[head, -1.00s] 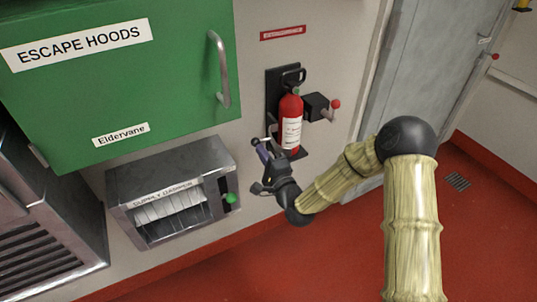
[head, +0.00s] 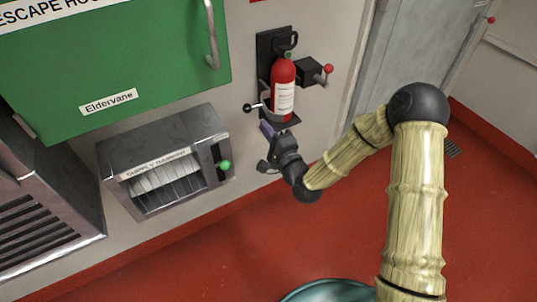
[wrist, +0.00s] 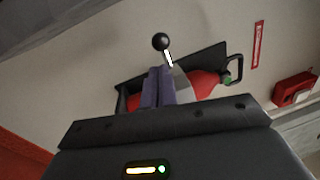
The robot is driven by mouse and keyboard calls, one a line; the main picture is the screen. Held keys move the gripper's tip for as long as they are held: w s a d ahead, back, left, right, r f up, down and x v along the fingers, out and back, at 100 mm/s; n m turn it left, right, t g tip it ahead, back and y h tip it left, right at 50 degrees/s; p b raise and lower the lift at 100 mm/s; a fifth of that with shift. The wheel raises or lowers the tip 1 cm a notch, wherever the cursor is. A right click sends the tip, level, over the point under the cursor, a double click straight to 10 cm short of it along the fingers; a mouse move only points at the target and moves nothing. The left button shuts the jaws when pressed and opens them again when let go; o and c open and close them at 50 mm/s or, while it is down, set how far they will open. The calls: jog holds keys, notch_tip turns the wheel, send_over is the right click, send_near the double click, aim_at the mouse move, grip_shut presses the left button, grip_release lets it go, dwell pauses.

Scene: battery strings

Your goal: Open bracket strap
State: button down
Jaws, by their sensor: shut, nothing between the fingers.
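A red fire extinguisher (head: 283,85) with a white label stands in a black wall bracket (head: 264,46). A thin strap lever with a black ball knob (head: 247,107) sticks out to the left across the lower extinguisher. In the wrist view the knob (wrist: 160,41) and its bright rod show just beyond my fingertips. My gripper (head: 267,130) is below and slightly right of the knob, near the bracket's bottom. Its purple fingers (wrist: 157,88) are shut together and empty. They hide part of the extinguisher (wrist: 203,84). The strap's fastening is too small to make out.
A black box with a red-knobbed lever (head: 328,69) is right of the extinguisher. A grey supply damper (head: 165,160) with a green knob and a green escape hood cabinet (head: 120,70) are to the left. A teal rounded thing (head: 330,291) shows at the bottom edge. Red floor is clear.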

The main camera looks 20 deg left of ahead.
jog(key=s+d+f, duration=0.1)
jog(key=s+d, duration=0.2)
jog(key=s, duration=0.5)
jog(key=shift+s+d, duration=0.2)
jog(key=shift+w+f, duration=0.1)
